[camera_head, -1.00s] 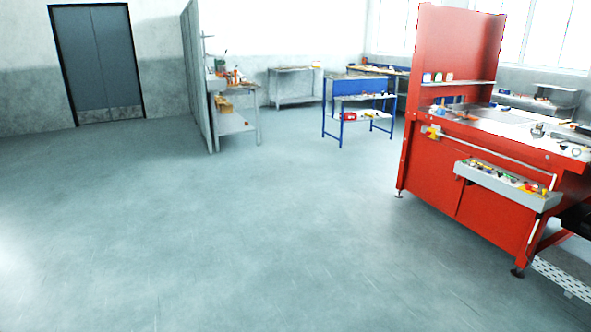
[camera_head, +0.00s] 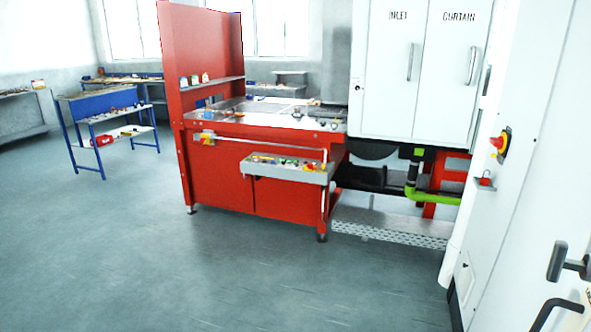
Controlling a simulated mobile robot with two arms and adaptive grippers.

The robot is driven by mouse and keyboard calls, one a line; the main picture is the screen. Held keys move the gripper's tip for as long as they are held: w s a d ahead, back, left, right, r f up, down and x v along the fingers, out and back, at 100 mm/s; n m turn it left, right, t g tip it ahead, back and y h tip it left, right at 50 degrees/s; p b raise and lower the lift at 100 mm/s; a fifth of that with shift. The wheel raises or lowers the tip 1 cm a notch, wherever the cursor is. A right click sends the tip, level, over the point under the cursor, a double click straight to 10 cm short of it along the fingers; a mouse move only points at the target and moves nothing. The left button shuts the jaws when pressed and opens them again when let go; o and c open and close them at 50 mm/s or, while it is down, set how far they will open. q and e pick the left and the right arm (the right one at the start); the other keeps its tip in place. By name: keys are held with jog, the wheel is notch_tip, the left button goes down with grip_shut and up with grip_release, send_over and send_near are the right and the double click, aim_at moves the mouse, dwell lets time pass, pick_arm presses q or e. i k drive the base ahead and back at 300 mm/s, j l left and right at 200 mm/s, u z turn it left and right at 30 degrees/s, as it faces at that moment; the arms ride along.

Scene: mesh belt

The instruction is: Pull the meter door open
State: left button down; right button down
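No door readably marked as the meter door is in view. Two white closed doors marked INLET (camera_head: 392,70) and CURTAIN (camera_head: 451,75), each with a vertical bar handle, stand side by side at the upper right. A white panel (camera_head: 535,170) fills the right edge, close to me. It carries a dark grey lever-like handle (camera_head: 558,262), with a black curved bar (camera_head: 556,310) below it, cut off by the frame. Lettering at the far right edge is cut off. Neither of my grippers shows.
A red workstation (camera_head: 225,175) with a grey control tray (camera_head: 288,170) stands in the middle. A blue table (camera_head: 100,118) is at the left. A red-and-yellow switch (camera_head: 500,143) sticks out from the white panel. The grey floor (camera_head: 180,275) in front is clear.

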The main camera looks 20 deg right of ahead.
aim_at(555, 203)
jog(key=i+z, duration=0.1)
jog(key=z, duration=0.3)
jog(key=i+j+z, duration=0.15)
jog(key=z, duration=0.3)
jog(key=j+z, duration=0.15)
jog(key=z, duration=0.25)
jog(key=i+j+z, duration=0.15)
jog(key=z, duration=0.3)
jog(key=j+z, duration=0.2)
jog(key=z, duration=0.2)
